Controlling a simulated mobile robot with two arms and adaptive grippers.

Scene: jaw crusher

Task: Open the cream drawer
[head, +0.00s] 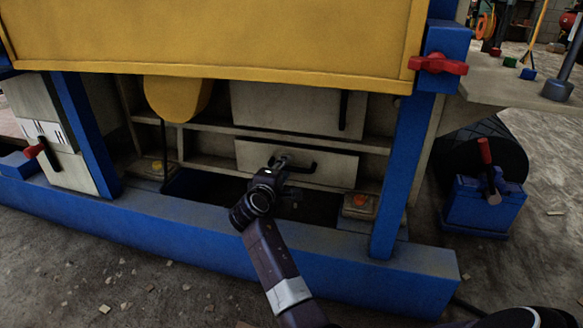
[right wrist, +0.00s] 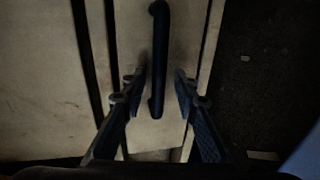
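The cream drawer (head: 335,166) is a low, wide front in the crusher's lower frame, with a black bar handle (head: 305,169). It looks flush with the frame. My right gripper (head: 279,161) is at the left part of the handle in the head view and hides some of it. In the right wrist view the drawer front (right wrist: 133,40) shows the handle (right wrist: 158,50) running between the two parted fingers (right wrist: 157,92), with gaps on both sides. The right gripper is open and holds nothing. My left gripper is not in view.
A larger cream panel (head: 275,108) with an upright black handle is above the drawer. A blue beam (head: 230,235) crosses in front, below my arm. Blue posts (head: 402,170) stand at the sides. A yellow hopper (head: 210,35) overhangs. A blue box (head: 485,205) with a red lever stands right.

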